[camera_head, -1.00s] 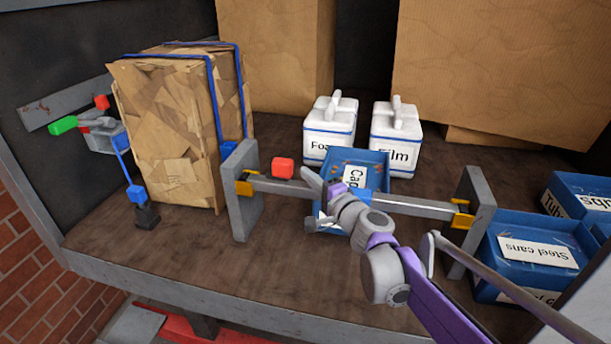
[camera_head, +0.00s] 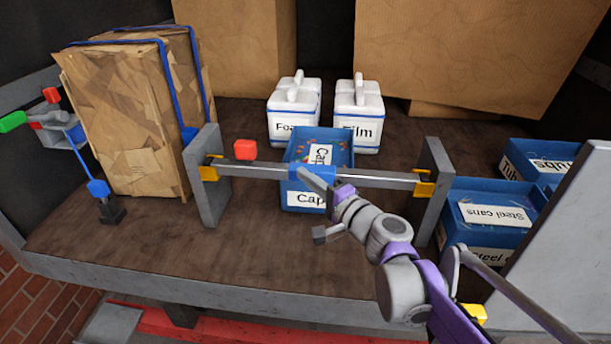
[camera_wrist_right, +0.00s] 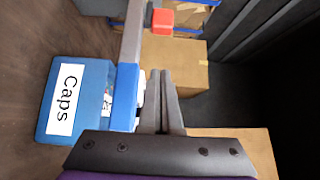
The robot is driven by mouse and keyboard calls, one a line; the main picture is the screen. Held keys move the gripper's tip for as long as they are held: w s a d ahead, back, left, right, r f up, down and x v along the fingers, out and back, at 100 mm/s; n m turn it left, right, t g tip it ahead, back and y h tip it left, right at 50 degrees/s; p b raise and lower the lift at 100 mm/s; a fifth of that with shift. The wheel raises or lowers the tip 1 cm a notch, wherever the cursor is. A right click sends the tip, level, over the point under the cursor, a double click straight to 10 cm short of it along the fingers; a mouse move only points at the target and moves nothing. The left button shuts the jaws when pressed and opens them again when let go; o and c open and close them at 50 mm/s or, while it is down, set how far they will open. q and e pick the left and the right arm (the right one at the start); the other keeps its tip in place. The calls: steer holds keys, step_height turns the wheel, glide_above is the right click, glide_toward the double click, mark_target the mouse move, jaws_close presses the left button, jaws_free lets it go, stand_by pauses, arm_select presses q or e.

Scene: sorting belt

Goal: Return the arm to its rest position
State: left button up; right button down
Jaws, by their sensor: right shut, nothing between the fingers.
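My right arm comes in from the lower right in the head view. Its gripper (camera_head: 304,173) is at the grey rail, just in front of the blue slider and over the Caps bin. The wrist view shows the two grey fingers (camera_wrist_right: 162,76) pressed together with nothing between them. The blue slider (camera_wrist_right: 125,88) is beside them on the left, with a small gap visible. My left gripper is not in view.
The rail (camera_head: 385,181) runs between two grey posts (camera_head: 207,178). A red block (camera_head: 245,149) is near the left post. Steel cans bins (camera_head: 494,228) stand at right.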

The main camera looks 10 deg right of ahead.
steer(key=s+a+f+n+g+h, duration=0.1)
steer(key=s+a+f+n+g, duration=0.1)
steer(key=s+f+n+g, duration=0.8)
steer(key=s+d+f+n+h, duration=0.2)
steer(key=s+d+f+h, duration=0.5)
steer(key=s+d+f, duration=0.3)
steer(key=s+f, duration=0.3)
steer(key=s, duration=0.2)
steer(key=shift+s+d+h, duration=0.2)
steer(key=shift+s+h, duration=0.1)
steer(key=shift+s, duration=0.05)
steer(key=shift+f, duration=0.1)
